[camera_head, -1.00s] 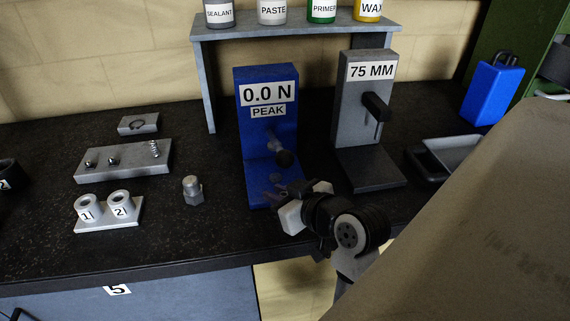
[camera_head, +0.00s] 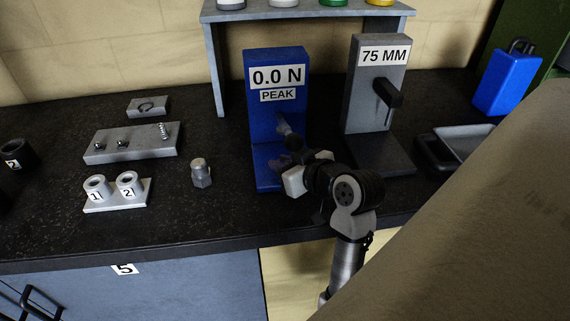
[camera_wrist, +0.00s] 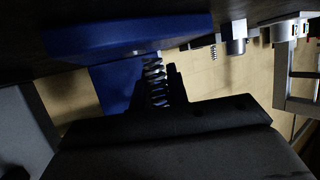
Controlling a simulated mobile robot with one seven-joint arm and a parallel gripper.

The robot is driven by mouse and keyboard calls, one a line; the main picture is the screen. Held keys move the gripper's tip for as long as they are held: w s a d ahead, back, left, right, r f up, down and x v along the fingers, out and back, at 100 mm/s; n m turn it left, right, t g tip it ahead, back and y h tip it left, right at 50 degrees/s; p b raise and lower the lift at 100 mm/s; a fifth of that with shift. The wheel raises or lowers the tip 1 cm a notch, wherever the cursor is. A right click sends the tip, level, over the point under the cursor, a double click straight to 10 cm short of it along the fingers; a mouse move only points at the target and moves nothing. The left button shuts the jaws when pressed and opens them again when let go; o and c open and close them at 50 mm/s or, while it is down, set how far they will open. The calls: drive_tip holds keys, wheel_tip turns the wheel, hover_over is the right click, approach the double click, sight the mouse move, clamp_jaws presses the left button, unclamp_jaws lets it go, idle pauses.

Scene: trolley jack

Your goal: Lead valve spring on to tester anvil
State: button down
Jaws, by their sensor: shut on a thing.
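The blue spring tester (camera_head: 262,115) stands upright on the bench, its display reading 0.0 N above a PEAK label. A dark plunger (camera_head: 287,130) sticks out from its column above the blue base. My gripper (camera_head: 288,163) is at the tester's front right, close to the base and plunger. In the wrist view my gripper (camera_wrist: 160,88) is shut on a coil valve spring (camera_wrist: 154,80), which shows against the tester's blue column, with the blue base (camera_wrist: 125,37) close by. In the head view the held spring and the anvil cannot be made out clearly.
A grey 75 MM gauge (camera_head: 370,95) stands right of the tester. Left are a grey block (camera_head: 140,148) with another spring (camera_head: 163,131), numbered cups (camera_head: 129,186) and a hex-based metal piece (camera_head: 201,173). A shelf (camera_head: 225,60) stands behind. Bench between block and tester is mostly clear.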

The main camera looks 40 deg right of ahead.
drive_tip(key=shift+w+d+f, duration=0.1)
drive_tip(key=shift+w+d, duration=0.4)
drive_tip(key=shift+w, duration=0.35)
drive_tip(key=shift+w+d+f, duration=0.15)
drive_tip(key=shift+w+d, duration=0.4)
drive_tip(key=shift+w, duration=0.3)
drive_tip(key=shift+w+d+f, duration=0.1)
drive_tip(key=shift+w+d, duration=0.4)
drive_tip(key=shift+w, duration=0.35)
drive_tip(key=shift+f+b, duration=0.2)
drive_tip(key=shift+b, duration=0.2)
drive_tip(key=c, duration=1.3)
unclamp_jaws()
drive_tip(key=shift+s, duration=0.15)
drive_tip(key=b+v, duration=0.3)
drive_tip(key=v, duration=1)
drive_tip(key=shift+s+r, duration=0.2)
drive_tip(key=shift+s+r, duration=0.1)
